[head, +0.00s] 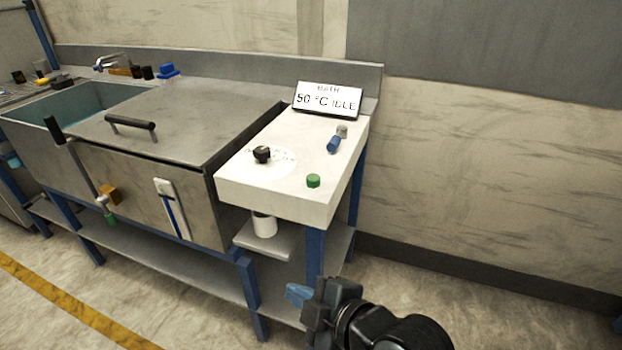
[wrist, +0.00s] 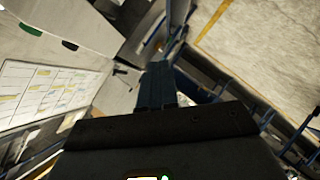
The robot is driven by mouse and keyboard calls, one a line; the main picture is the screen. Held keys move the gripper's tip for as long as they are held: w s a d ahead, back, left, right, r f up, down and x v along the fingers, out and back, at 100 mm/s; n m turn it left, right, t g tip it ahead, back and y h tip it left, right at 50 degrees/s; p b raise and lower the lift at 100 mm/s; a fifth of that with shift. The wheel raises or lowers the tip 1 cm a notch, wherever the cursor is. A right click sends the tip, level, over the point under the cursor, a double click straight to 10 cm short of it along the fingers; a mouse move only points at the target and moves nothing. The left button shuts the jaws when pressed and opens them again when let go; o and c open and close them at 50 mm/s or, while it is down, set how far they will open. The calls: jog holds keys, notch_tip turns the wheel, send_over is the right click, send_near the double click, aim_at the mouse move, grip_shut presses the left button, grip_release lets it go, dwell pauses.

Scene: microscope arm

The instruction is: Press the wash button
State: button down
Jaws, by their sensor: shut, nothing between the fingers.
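A round green button (head: 313,181) stands near the front right corner of the white control panel (head: 285,205). No label on it can be read, so I cannot tell for sure that it is the wash button. In the wrist view a green button (wrist: 30,29) shows at the upper left. My gripper (head: 298,294) is below and in front of the panel, apart from the button, with its bluish fingers shut and empty. The shut fingers (wrist: 155,86) also show in the middle of the wrist view.
The panel also carries a black knob (head: 262,154), a blue part (head: 333,144) and a sign (head: 328,98) reading "50 °C IDLE". A lidded steel bath (head: 190,115) adjoins it on the left. A white cup (head: 264,225) stands on a small shelf below.

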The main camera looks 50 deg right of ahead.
jog(key=w+d+r+n+p, duration=0.1)
jog(key=w+d+r+n, duration=0.3)
jog(key=w, duration=0.3)
notch_tip(320, 180, up, 15)
jog(key=n+g+p, duration=0.3)
jog(key=n+p, duration=0.1)
jog(key=n, duration=0.9)
send_over(317, 178)
jog(key=shift+r, duration=0.15)
notch_tip(317, 178, down, 9)
jog(key=b, duration=0.6)
jog(key=shift+a, duration=0.1)
jog(key=shift+f+b, duration=0.35)
jog(key=shift+b, duration=0.3)
